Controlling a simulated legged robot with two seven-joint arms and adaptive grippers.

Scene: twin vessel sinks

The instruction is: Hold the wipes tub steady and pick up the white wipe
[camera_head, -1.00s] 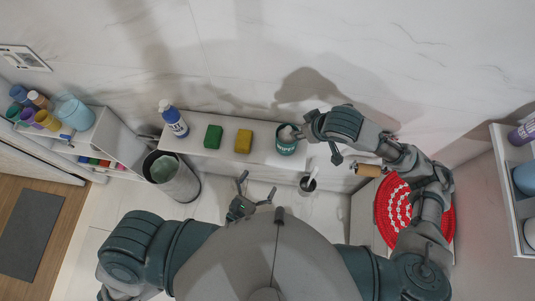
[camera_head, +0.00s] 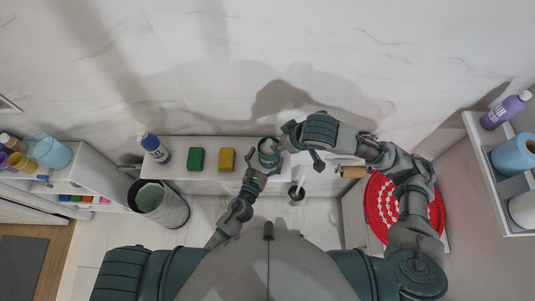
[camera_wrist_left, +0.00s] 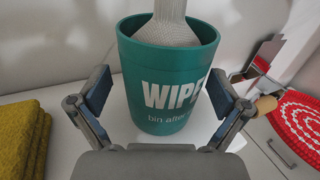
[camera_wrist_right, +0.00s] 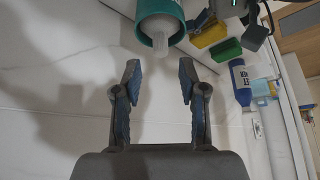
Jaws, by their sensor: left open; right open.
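The teal wipes tub (camera_head: 268,152) stands on the white counter, partly hidden by my grippers in the head view. In the left wrist view the tub (camera_wrist_left: 165,70) is upright, with the pale wipe (camera_wrist_left: 172,28) sticking up from its open top. My left gripper (camera_wrist_left: 160,92) is open with one finger on each side of the tub; a gap shows at the left finger. My right gripper (camera_wrist_right: 160,75) is open and empty. In the right wrist view the tub (camera_wrist_right: 158,12) and wipe (camera_wrist_right: 162,38) lie just beyond its fingertips, with the wipe pointing toward them.
A red mat (camera_head: 380,208) lies at right, and a shelf (camera_head: 482,140) stands far right.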

